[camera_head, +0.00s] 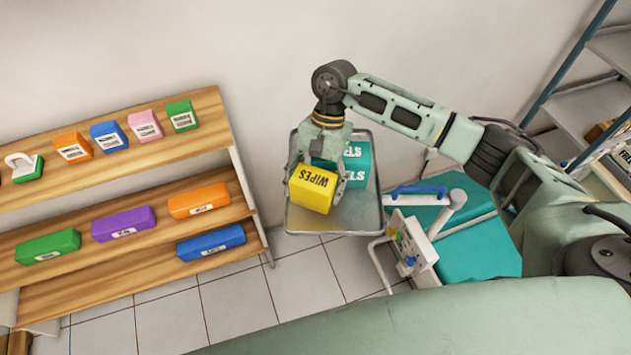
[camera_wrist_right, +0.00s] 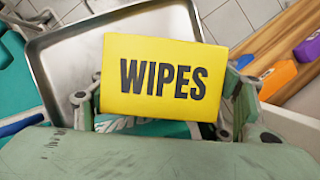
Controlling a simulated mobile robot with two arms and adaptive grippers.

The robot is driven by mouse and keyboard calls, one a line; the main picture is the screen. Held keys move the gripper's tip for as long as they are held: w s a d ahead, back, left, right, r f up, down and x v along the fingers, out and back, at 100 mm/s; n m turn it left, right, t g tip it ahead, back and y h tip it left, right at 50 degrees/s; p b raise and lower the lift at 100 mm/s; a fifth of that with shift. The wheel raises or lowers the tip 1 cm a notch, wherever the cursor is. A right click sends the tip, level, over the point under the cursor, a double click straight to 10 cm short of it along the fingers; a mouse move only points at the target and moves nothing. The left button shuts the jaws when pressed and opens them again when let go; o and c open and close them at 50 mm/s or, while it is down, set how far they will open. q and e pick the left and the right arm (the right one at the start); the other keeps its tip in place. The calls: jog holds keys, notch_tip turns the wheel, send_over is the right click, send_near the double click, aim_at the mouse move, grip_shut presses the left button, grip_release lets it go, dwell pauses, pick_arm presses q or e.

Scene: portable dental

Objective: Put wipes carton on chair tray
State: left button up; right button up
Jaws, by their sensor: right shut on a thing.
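The yellow wipes carton (camera_head: 312,189) is held by my right gripper (camera_head: 318,182), whose fingers are closed on its two sides. In the right wrist view the carton (camera_wrist_right: 162,78) fills the middle, between the fingertips (camera_wrist_right: 160,100). The carton is over the metal chair tray (camera_head: 356,213), near its left side. I cannot tell whether it touches the tray. The tray's rim also shows in the right wrist view (camera_wrist_right: 45,75). A teal carton (camera_head: 357,160) is on the tray, right behind the wipes carton and partly hidden by it and the gripper. My left gripper is not in view.
A wooden shelf unit (camera_head: 120,172) with several coloured boxes stands at the left, close to the tray. The teal dental chair (camera_head: 475,250) and a white control unit (camera_head: 412,245) are at the right. The tray's front right part is bare.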

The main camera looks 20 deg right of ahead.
jog(key=shift+f+b, duration=0.25)
jog(key=shift+b, duration=0.15)
jog(key=o, duration=0.9)
jog(key=shift+c, duration=0.2)
jog(key=o, duration=0.3)
jog(key=shift+o, duration=0.2)
jog(key=shift+r, duration=0.15)
jog(key=shift+r+p, duration=0.25)
jog(key=shift+p, duration=0.25)
jog(key=b+v, duration=0.5)
jog(key=v, duration=0.5)
jog(key=shift+w+r, duration=0.1)
jog(key=shift+w, duration=0.1)
jog(key=shift+w+d+r, duration=0.15)
jog(key=shift+d+r, duration=0.05)
jog(key=shift+r, duration=0.5)
